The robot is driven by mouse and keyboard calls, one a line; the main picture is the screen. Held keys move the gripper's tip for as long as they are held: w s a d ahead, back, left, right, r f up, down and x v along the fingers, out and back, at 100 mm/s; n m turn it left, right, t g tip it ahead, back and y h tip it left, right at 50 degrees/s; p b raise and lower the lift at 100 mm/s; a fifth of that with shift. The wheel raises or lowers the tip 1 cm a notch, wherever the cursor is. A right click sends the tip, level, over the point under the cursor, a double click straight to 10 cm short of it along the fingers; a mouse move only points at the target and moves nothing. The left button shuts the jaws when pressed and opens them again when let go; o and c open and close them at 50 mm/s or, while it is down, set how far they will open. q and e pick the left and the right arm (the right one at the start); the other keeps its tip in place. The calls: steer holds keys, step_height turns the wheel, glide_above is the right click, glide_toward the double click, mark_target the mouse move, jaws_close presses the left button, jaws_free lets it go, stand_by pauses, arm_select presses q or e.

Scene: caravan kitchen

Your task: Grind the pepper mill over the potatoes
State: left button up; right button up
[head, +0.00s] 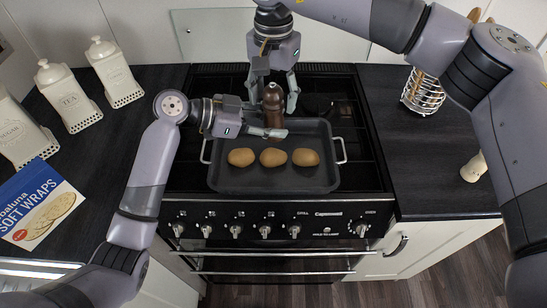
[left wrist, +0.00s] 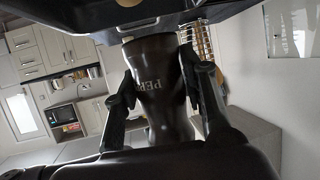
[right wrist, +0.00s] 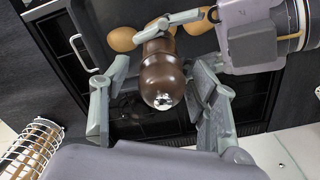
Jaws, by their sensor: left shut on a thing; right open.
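The dark brown pepper mill (head: 273,100) stands upright over the back part of the roasting tray (head: 235,180). Three potatoes, left (head: 241,157), middle (head: 272,157) and right (head: 305,157), lie in a row in the tray. My left gripper (head: 272,132) is shut on the mill's lower body; the left wrist view shows its fingers on both sides of the mill (left wrist: 155,85). My right gripper (head: 274,100) is open around the mill's top from above. In the right wrist view its fingers (right wrist: 155,105) stand apart on either side of the mill's round head (right wrist: 162,80).
The tray sits on the black stove (head: 345,110). Left on the dark counter are white canisters (head: 62,95) and a soft wraps pack (head: 40,205). Right are a wire utensil holder (head: 423,92) and a pale object (head: 473,168). The right counter's middle is clear.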

mark_target(266, 105)
stand_by(0.3)
steer(key=m, duration=0.6)
steer(key=shift+m, duration=0.4)
steer(key=m, duration=0.5)
steer(key=shift+m, duration=0.4)
steer(key=shift+r, duration=0.1)
steer(key=shift+r, duration=4.45)
arm_select(q)
steer(key=shift+r, duration=0.1)
steer(key=shift+r+p, duration=1.6)
steer(key=shift+r, duration=0.9)
arm_select(e)
steer(key=shift+r, duration=1.55)
